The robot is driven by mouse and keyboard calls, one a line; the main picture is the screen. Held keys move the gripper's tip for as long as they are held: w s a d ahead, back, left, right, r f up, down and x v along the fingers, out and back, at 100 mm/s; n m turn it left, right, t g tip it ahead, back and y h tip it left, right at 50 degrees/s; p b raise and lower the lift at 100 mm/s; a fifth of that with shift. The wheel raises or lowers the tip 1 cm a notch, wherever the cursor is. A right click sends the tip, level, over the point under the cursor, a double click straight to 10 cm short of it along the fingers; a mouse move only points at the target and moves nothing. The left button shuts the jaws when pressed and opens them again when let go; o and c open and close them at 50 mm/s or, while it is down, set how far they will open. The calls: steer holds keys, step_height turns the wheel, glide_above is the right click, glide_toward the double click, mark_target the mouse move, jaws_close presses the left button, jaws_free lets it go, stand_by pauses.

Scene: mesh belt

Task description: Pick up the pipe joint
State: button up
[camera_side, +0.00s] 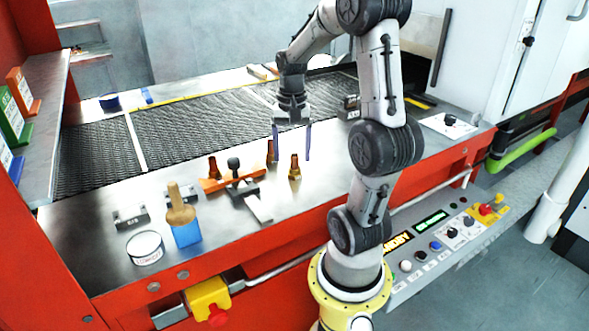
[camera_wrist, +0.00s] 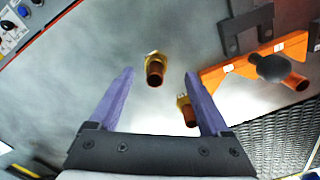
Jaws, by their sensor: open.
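Three similar copper-and-brass pipe joints are in view. One pipe joint (camera_side: 294,168) stands upright on the bare metal ledge; it shows in the wrist view (camera_wrist: 155,72) between the fingertips in the picture. A second pipe joint (camera_side: 271,150) stands behind it, and in the wrist view (camera_wrist: 187,112) it is partly covered by the right finger. A third pipe joint (camera_side: 213,168) is at the orange-barred clamp (camera_side: 245,174). My gripper (camera_side: 292,152) is open and empty, its purple fingers pointing down above the ledge near the first two joints. Its exact height over them is unclear.
The clamp has a black knob (camera_side: 234,163) sticking up left of the joints. A brush (camera_side: 180,210) in a blue holder (camera_side: 187,237) and a round tin (camera_side: 145,248) stand farther left. The dark mesh belt (camera_side: 190,125) lies behind. The ledge (camera_side: 345,170) is clear to the right.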

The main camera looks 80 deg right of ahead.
mark_target(294, 167)
steer(key=f, duration=0.4)
steer(key=shift+s+d+f, duration=0.25)
steer(key=shift+d+f, duration=0.05)
steer(key=shift+f, duration=0.1)
jaws_close()
